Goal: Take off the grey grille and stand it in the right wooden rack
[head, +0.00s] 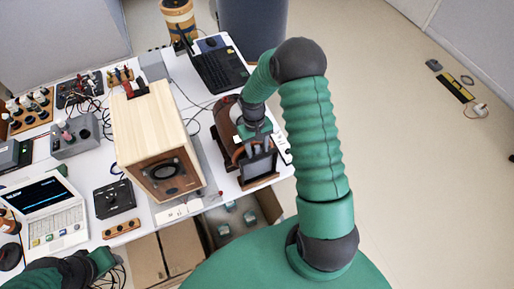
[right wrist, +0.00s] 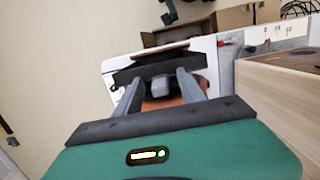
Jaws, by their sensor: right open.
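The grey grille (head: 259,168) is a dark, flat panel standing upright in the right wooden rack (head: 262,182) at the table's right end. The wooden speaker (head: 143,128) shows a bare front with a round driver. My right gripper (head: 257,149) is just above the grille, open. In the right wrist view its spread fingers (right wrist: 160,88) point down at the grille's top edge (right wrist: 142,75), with brown rack parts (right wrist: 165,51) around it. Whether the fingers touch the grille is not clear. My left gripper (head: 103,262) is at the bottom left, its fingers not visible.
A black laptop (head: 218,70) lies behind the rack. A white laptop-like instrument (head: 50,208), a black box (head: 113,198) and cabled devices (head: 76,135) crowd the left side.

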